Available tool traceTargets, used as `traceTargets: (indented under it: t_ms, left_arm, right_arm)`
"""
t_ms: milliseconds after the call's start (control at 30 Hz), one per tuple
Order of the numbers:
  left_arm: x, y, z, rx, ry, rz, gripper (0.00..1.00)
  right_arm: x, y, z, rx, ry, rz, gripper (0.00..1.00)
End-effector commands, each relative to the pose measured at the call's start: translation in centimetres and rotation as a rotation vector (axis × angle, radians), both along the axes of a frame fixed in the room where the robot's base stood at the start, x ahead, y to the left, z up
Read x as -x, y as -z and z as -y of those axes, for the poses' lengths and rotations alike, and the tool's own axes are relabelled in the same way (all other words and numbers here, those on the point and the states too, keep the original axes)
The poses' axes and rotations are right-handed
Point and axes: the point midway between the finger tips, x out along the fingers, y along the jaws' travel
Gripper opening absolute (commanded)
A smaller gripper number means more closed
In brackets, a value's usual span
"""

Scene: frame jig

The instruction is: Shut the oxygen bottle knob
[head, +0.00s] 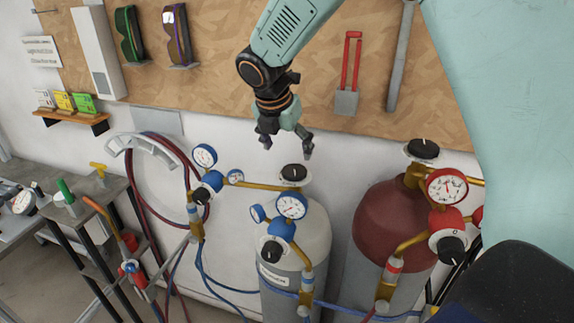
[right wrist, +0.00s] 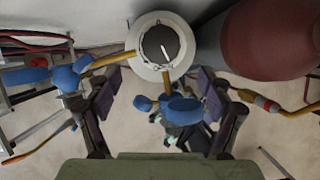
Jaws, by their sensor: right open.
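The oxygen bottle (head: 312,238) is a pale grey cylinder in the middle of the head view, with blue-rimmed gauges. Its black knob (head: 293,173) sits on top. In the right wrist view the knob (right wrist: 160,45) is seen from above, with a white mark, beyond the fingertips. My right gripper (head: 286,146) is open and empty, pointing down above the knob and apart from it. Its two fingers also show in the right wrist view (right wrist: 160,110), spread either side of the blue regulator below the knob. My left gripper is not in view.
A dark red bottle (head: 395,225) with red gauges (head: 447,186) and its own black knob (head: 423,149) stands to the right. Hoses hang on a wall holder (head: 140,145) at left. A torch (head: 130,267) hangs by a metal table (head: 85,200). A tool board (head: 340,60) is behind.

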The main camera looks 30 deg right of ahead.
Motion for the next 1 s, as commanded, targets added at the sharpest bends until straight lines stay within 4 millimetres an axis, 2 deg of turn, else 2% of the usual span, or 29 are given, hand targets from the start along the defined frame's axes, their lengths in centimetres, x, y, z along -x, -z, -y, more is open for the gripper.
traceTargets:
  t_ms: [167,400,600,1000]
  left_arm:
    - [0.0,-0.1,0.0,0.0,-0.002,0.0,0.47]
    - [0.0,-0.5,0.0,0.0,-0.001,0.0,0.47]
    - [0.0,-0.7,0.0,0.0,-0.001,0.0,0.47]
    - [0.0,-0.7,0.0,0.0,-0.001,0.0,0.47]
  right_arm:
    - [-0.1,1.1,0.4,0.002,-0.016,-0.011,0.8]
    - [-1.2,4.6,1.5,0.001,-0.016,-0.009,0.8]
    - [-1.9,6.6,2.2,0.001,-0.016,-0.006,0.8]
    - [-2.1,7.2,2.3,0.002,-0.017,-0.006,0.79]
